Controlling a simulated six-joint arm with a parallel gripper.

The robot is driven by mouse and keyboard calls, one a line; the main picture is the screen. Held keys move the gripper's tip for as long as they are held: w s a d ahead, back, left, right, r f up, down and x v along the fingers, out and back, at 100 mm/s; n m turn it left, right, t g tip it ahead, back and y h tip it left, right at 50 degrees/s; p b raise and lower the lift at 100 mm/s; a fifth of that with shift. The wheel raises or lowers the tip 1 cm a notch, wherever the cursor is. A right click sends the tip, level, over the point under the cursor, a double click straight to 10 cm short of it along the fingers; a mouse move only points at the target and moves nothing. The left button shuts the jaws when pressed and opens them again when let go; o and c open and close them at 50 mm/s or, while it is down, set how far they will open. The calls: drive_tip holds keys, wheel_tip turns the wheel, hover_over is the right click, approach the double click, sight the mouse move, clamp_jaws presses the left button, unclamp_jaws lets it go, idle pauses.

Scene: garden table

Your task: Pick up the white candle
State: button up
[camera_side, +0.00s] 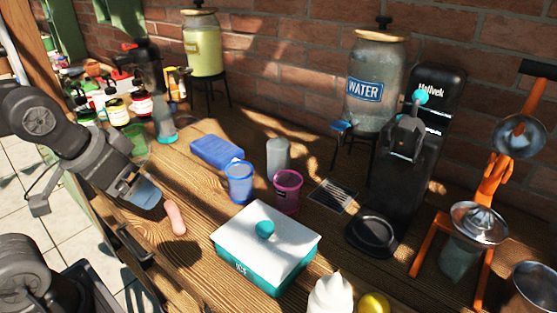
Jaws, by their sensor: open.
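A pale grey-white upright cylinder (278,153) stands on the wooden table behind the blue cup and the pink cup. It looks most like the white candle, but I cannot tell for sure. A white swirled object (331,295) at the bottom edge is the other white upright thing, partly cut off by the frame. My gripper (143,192) is at the left, over the table's front edge, well left of both. It is open and holds nothing that I can make out. A bluish patch shows at its jaws, too unclear to name.
A pink rounded piece (175,217) lies just right of my gripper. The blue cup (239,183), pink cup (287,192) and blue box (217,151) stand mid-table. A white-lidded teal box (255,262) is in front. A black machine (398,180) and orange juicer (488,195) crowd the right.

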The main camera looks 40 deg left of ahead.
drive_tip(key=w+r+n, duration=0.2)
drive_tip(key=w+r, duration=0.3)
drive_tip(key=w, duration=0.2)
drive_tip(key=n+g+y, duration=0.3)
drive_tip(key=n+y, duration=0.1)
drive_tip(key=n, duration=0.5)
hover_over(278, 148)
drive_tip(key=d, duration=0.2)
wheel_tip(278, 148, down, 4)
drive_tip(key=x, duration=1.3)
drive_tip(key=shift+s+d+f, duration=0.15)
drive_tip(key=shift+s+f, duration=0.1)
drive_tip(key=shift+f, duration=0.15)
drive_tip(key=shift+c, duration=0.3)
drive_tip(key=c, duration=1.1)
